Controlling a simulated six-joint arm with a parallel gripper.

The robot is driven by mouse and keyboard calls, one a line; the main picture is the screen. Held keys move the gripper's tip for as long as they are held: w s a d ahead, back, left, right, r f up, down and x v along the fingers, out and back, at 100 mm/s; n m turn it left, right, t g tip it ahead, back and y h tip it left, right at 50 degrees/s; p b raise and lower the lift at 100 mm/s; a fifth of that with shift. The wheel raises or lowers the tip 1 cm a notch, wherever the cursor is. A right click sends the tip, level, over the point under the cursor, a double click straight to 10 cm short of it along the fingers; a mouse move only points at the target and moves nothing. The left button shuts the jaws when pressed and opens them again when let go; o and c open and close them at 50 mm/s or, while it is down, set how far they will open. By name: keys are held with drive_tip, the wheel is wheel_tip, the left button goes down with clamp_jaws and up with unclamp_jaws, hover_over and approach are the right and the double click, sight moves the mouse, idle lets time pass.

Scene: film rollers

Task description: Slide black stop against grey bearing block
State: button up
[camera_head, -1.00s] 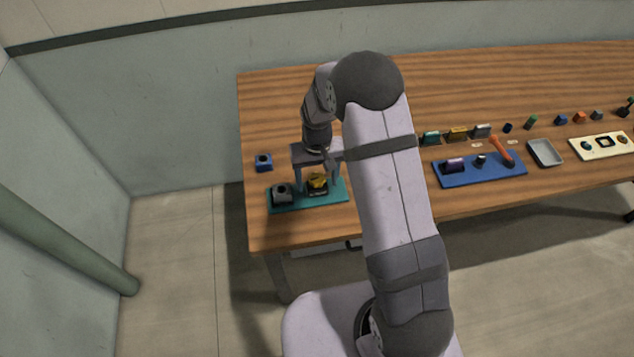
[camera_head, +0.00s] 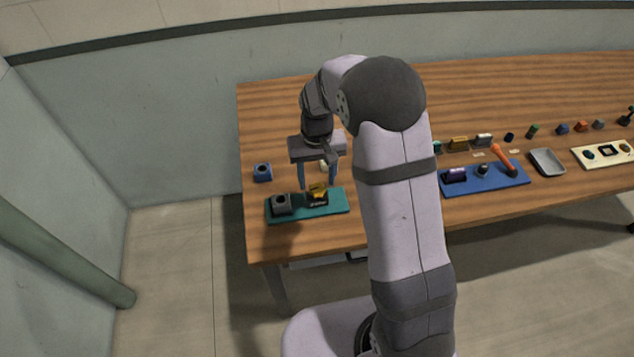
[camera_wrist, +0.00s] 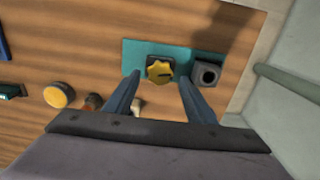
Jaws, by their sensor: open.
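A teal plate (camera_head: 340,205) lies near the table's front left. On it, a grey block with a round hole (camera_head: 281,204) stands at the left in the head view; it also shows in the wrist view (camera_wrist: 207,71). To its right is a dark piece (camera_head: 316,200) topped by a yellow knob (camera_head: 318,187), also seen in the wrist view (camera_wrist: 160,69). A gap of bare plate separates block and dark piece. My gripper (camera_head: 318,184) is open and empty, fingers pointing down. In the wrist view its fingertips (camera_wrist: 160,80) appear on either side below the knob; contact is not visible.
A blue block (camera_head: 263,172) stands behind the plate. A blue plate (camera_head: 510,178) with parts, a grey tray (camera_head: 547,162) and a cream board (camera_head: 585,158) lie to the right. Several small parts line the back. The table's front edge is close to the teal plate.

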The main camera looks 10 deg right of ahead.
sight(317, 188)
drive_tip(key=shift+w+f+b, duration=0.35)
drive_tip(key=shift+f+b, duration=0.55)
drive_tip(key=shift+b, duration=0.3)
drive_tip(key=w+t+b, duration=0.1)
drive_tip(key=b, duration=0.2)
drive_tip(key=shift+w+a+m, duration=0.1)
drive_tip(key=shift+w+m, duration=0.15)
drive_tip(key=shift+m, duration=0.05)
drive_tip(key=shift+r+m, duration=0.55)
drive_tip(key=shift+m, duration=0.25)
drive_tip(key=m, duration=0.3)
drive_tip(key=shift+s+r+m, duration=0.25)
drive_tip(key=shift+r+m, duration=0.15)
drive_tip(key=m, duration=0.3)
drive_tip(key=shift+s+m+g, duration=0.3)
drive_tip(key=shift+s+m, duration=0.05)
drive_tip(key=shift+m, duration=0.05)
drive_tip(key=m, duration=0.5)
drive_tip(key=shift+s, duration=0.4)
drive_tip(key=m, duration=0.3)
drive_tip(key=shift+s, duration=0.1)
drive_tip(key=shift+f+p, duration=0.85)
drive_tip(key=shift+f, duration=2.8)
